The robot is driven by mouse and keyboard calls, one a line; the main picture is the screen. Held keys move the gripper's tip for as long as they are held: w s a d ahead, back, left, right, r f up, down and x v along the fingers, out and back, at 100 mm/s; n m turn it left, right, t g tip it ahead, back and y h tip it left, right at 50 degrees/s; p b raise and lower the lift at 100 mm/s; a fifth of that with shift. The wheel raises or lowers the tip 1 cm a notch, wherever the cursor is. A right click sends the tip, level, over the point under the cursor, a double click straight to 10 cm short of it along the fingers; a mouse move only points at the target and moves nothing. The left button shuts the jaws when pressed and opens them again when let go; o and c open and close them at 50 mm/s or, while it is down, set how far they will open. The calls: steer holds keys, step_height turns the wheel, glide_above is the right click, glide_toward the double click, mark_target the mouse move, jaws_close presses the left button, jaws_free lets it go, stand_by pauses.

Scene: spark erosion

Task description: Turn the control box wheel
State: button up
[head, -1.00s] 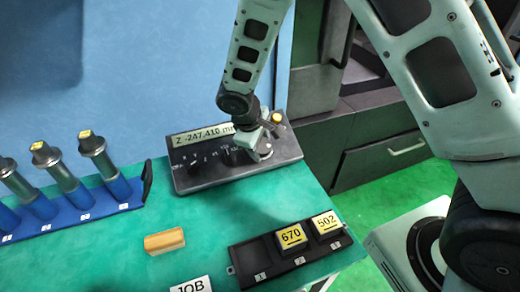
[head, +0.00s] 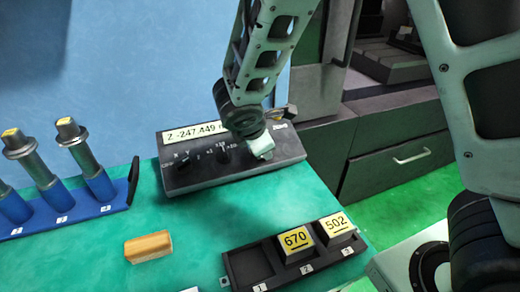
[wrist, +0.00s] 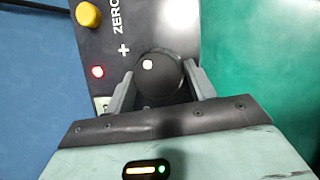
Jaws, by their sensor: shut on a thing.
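The control box (head: 212,177) is a dark grey slanted box at the back of the green table, with a display (head: 188,134) reading Z -247.449, partly hidden by my arm. Its round black wheel (wrist: 160,72) bears a white dot and shows in the wrist view; my arm hides it in the head view. My gripper (wrist: 162,90) has one finger on each side of the wheel and is shut on it. In the head view my gripper (head: 262,149) is over the right part of the box.
The wrist view shows a yellow button (wrist: 88,14) and a lit red lamp (wrist: 98,71) on the box. A blue rack (head: 85,214) with several tool holders stands left. A tan block (head: 148,247) and a black tray (head: 262,267) with blocks 670 and 502 lie in front.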

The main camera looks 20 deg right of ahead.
steer(key=shift+w+d+r+n+t+b, duration=0.1)
steer(key=shift+w+r+n+t+b, duration=0.2)
steer(key=shift+n+b, duration=0.25)
steer(key=o, duration=0.7)
steer(key=shift+o, duration=0.9)
steer(key=shift+s+f, duration=0.1)
steer(key=shift+f, duration=0.1)
steer(key=p+v, duration=0.1)
steer(key=v, duration=1.6)
steer(key=shift+r+p, duration=0.2)
steer(key=shift+p, duration=0.1)
steer(key=shift+s, duration=0.1)
